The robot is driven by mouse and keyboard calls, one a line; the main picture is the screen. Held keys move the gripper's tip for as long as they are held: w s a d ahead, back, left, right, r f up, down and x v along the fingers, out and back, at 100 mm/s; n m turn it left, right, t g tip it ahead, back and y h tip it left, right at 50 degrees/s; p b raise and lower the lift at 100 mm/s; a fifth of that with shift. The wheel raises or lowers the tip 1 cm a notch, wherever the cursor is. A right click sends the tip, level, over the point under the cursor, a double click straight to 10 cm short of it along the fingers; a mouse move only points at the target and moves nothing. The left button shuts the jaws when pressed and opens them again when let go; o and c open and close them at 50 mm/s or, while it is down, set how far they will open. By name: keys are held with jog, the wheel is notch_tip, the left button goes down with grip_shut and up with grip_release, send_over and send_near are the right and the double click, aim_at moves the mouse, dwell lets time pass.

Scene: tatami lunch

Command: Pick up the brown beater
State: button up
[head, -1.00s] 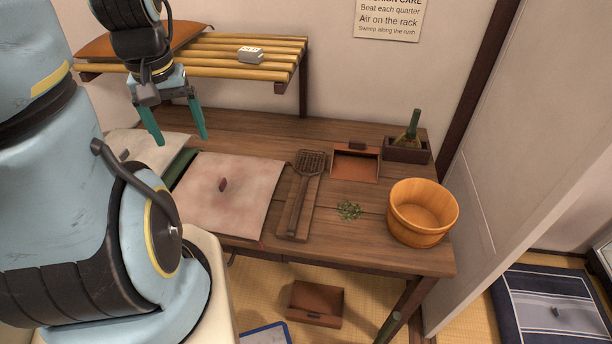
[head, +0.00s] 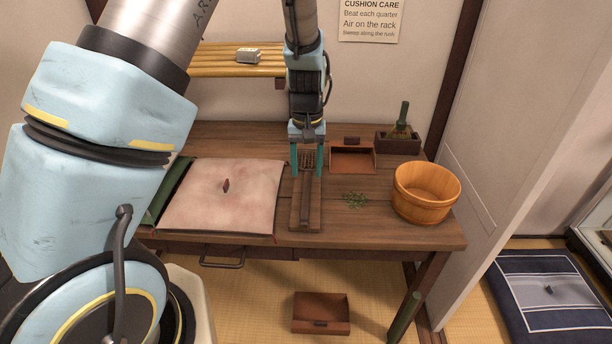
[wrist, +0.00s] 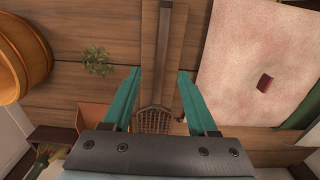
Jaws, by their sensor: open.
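The brown beater (head: 305,202) lies on a narrow wooden board (head: 294,217) on the table, its woven head toward the wall and its handle toward the front edge. In the wrist view the beater (wrist: 161,50) runs up the picture, with its woven head low in the frame, partly hidden by my gripper's body. My gripper (head: 307,172) is open above the head end of the beater, its teal fingers to either side of it. In the wrist view my gripper (wrist: 160,80) has nothing between its fingertips but the beater and board below. I cannot tell the exact height.
A pale pink cushion (head: 225,205) lies left of the board. A green sprig pile (head: 355,200), a wooden tub (head: 426,193), a brown dustpan-like tray (head: 352,158) and a dark box (head: 397,142) are to the right. A slatted rack (head: 225,62) is above the table's back.

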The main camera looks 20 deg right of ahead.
aim_at(306, 199)
jog(key=shift+s+a+f+p, duration=0.1)
jog(key=shift+f+p, duration=0.55)
jog(key=shift+f, duration=1.65)
jog(key=shift+s+a+f+p, duration=0.1)
jog(key=shift+f+p, duration=0.5)
jog(key=shift+f, duration=1.7)
grip_shut()
